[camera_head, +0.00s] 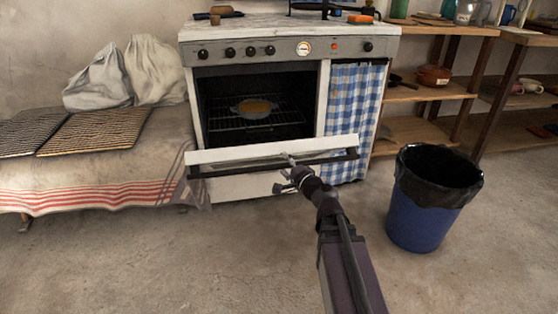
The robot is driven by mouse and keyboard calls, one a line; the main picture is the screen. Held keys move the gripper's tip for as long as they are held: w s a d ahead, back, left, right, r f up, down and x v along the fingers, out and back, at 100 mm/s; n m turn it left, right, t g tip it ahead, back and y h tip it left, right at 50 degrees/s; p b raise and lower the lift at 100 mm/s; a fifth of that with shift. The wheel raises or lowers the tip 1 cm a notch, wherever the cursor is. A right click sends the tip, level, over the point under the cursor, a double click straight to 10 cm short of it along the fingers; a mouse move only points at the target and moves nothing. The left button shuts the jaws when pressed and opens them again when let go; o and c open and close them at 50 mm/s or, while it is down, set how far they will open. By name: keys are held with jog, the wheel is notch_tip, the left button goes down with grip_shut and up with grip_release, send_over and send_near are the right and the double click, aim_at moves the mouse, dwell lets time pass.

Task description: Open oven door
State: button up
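The oven (223,88) is a white and grey stove with knobs along its front panel. Its oven door (230,154) is hinged down and stands well open, tilted outward, with a dark handle bar (335,156) along its upper edge. The cavity shows wire racks and a round dish (254,109) with yellowish food. My gripper (285,174) is at the front of the door, right of its middle. Its fingers look spread, one up at the handle bar and one lower. Contact with the bar cannot be made out.
A blue bin (418,222) with a black liner stands on the floor to the right. A bench (110,165) with a striped cloth stands left of the stove. A checked curtain (352,115) hangs beside the oven. Wooden shelves (425,92) are at right. The front floor is clear.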

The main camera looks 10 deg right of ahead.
jog(key=shift+v, duration=1.45)
jog(key=shift+r, duration=0.1)
jog(key=s+a+f+n+g+p, duration=0.1)
jog(key=s+a+n+g+p, duration=0.65)
jog(key=n+g+p, duration=0.3)
jog(key=s+d+r+n+g+h+p, duration=0.2)
jog(key=s+d+n+g+h+p, duration=0.1)
jog(key=s+d+g+h+p, duration=0.5)
notch_tip(320, 180, up, 38)
jog(key=a+t+y+p, duration=0.1)
jog(key=a+t+p, duration=0.1)
jog(key=p, duration=3.6)
jog(key=shift+s+f+p, duration=0.2)
jog(key=shift+s+p, duration=0.2)
jog(key=shift+f, duration=0.2)
